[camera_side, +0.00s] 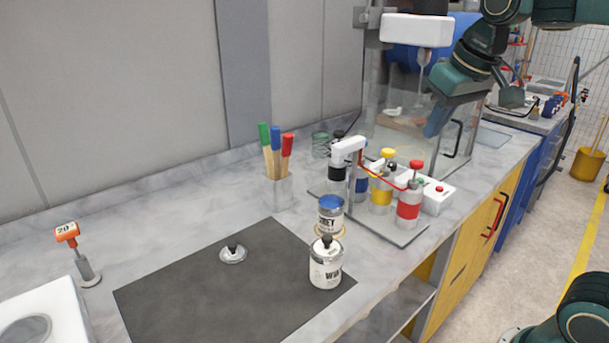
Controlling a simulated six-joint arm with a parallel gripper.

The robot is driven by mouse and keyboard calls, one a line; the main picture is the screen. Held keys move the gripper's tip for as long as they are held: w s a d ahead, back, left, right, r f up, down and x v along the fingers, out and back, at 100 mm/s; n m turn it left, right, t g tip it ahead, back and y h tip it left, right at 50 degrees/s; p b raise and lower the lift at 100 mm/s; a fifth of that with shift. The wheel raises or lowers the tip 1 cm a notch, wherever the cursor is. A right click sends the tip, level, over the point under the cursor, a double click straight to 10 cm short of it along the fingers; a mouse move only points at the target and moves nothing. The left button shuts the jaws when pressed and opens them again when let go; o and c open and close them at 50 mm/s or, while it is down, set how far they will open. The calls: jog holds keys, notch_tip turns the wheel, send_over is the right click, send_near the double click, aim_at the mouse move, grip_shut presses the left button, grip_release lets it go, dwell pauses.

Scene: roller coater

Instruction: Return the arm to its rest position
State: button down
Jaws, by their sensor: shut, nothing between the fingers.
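My dark green arm reaches in from the top right, and its end hangs above the back right of the bench. My gripper (437,120) points down and to the left by the clear panel of the glass-fronted cabinet. It looks shut, with nothing seen in it. It is well above and behind the rack of colored bottles, apart from them. Its fingertips are small and partly blurred by the clear panel.
A dark mat (180,290) bears a silver lid (233,256) and a labelled can (326,268). A blue-lidded can (330,215) stands behind. A brush holder (280,193), a bottle rack (400,232) and a white button box (437,195) stand farther back.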

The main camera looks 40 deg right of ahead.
jog(key=s+a+f+n, duration=0.1)
jog(key=s+a+f, duration=0.1)
jog(key=s+f, duration=0.2)
jog(key=s+a+f+n+t+y, duration=0.1)
jog(key=s+f, duration=0.3)
jog(key=s, duration=0.4)
jog(key=shift+s+a, duration=0.4)
jog(key=shift+a, duration=0.1)
